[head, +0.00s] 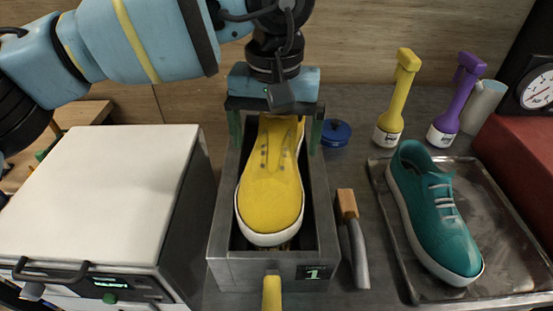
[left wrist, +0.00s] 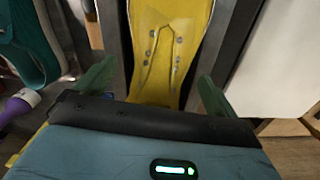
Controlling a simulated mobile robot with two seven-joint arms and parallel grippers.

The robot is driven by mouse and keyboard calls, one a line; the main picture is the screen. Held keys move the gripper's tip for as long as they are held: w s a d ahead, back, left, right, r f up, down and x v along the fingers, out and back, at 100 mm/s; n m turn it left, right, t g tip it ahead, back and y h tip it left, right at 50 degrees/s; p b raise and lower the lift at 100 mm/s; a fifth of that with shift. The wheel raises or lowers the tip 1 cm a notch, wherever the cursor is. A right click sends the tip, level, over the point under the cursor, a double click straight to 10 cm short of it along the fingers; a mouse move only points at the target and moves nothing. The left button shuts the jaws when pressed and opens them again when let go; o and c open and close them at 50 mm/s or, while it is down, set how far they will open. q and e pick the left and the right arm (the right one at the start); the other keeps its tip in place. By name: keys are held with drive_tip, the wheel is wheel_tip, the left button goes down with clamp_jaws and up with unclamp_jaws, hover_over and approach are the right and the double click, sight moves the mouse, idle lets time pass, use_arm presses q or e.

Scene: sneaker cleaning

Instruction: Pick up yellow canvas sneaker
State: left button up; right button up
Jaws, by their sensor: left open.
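The yellow canvas sneaker (head: 270,185) lies in a grey metal bin (head: 222,215) marked 1, its white-edged toe towards me. My left gripper (head: 275,135) is over the heel end of the bin, open, with one green finger on each side of the sneaker's heel part. In the left wrist view the sneaker (left wrist: 168,50) shows between the two green fingertips, with lace eyelets visible and no clear contact. The heel is hidden under my gripper in the head view. My right gripper is not in view.
A teal sneaker (head: 432,215) lies on a metal tray (head: 490,185) at the right. A wooden-handled tool (head: 353,235) lies between bin and tray. A white-topped box (head: 105,190) with a handle stands left of the bin.

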use_arm(q)
drive_tip(key=shift+f, duration=0.95)
drive_tip(key=c, duration=1.3)
drive_tip(key=shift+o, duration=0.2)
drive_tip(key=shift+r, duration=0.1)
drive_tip(key=shift+r, duration=0.85)
drive_tip(key=shift+s+d+r, duration=0.1)
drive_tip(key=shift+s+r, duration=0.1)
drive_tip(key=shift+r, duration=0.25)
drive_tip(key=shift+s+d+r, duration=0.1)
drive_tip(key=shift+s+r, duration=0.05)
drive_tip(key=shift+r, duration=0.25)
drive_tip(key=s+d, duration=0.1)
drive_tip(key=s, duration=0.4)
drive_tip(key=s+d+r+b, duration=0.1)
drive_tip(key=s, duration=0.4)
drive_tip(key=s+d+b, duration=0.1)
drive_tip(key=s, duration=0.4)
drive_tip(key=shift+r, duration=0.2)
